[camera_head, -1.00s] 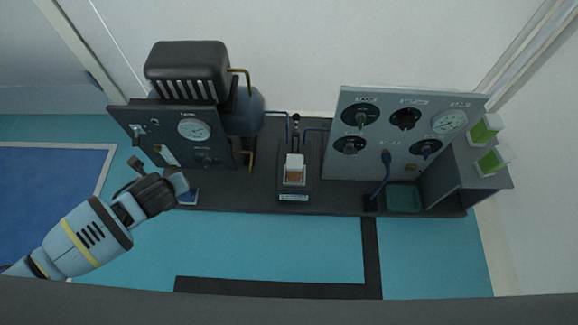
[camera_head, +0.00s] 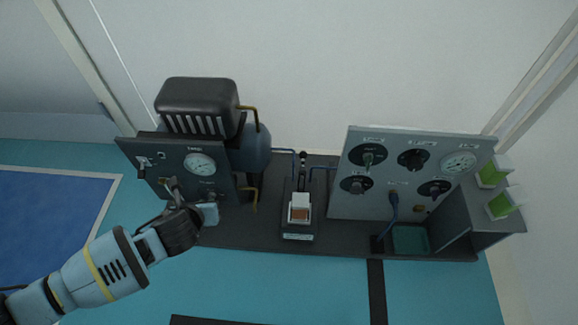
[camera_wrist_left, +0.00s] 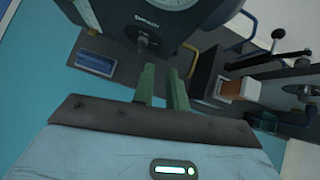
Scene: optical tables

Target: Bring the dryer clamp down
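The dryer (camera_head: 300,213) is a small unit with a white block and a brown-orange front, in the middle of the dark bench. Behind it stands its clamp lever with a black knob (camera_head: 303,155). In the left wrist view the lever and black knob (camera_wrist_left: 278,34) stand up at the upper right, above the clamp's metal body. My left gripper (camera_head: 183,222) is near the bench's front left, well left of the dryer. In the wrist view its two green fingers (camera_wrist_left: 162,76) are apart with nothing between them. My right gripper is in neither view.
A dark panel with a gauge (camera_head: 200,163) and a black-topped blue tank (camera_head: 252,148) stand left of the dryer. A grey panel with several knobs (camera_head: 345,208) stands to the right. Thin blue pipes run beside the clamp. The bench front before the dryer is clear.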

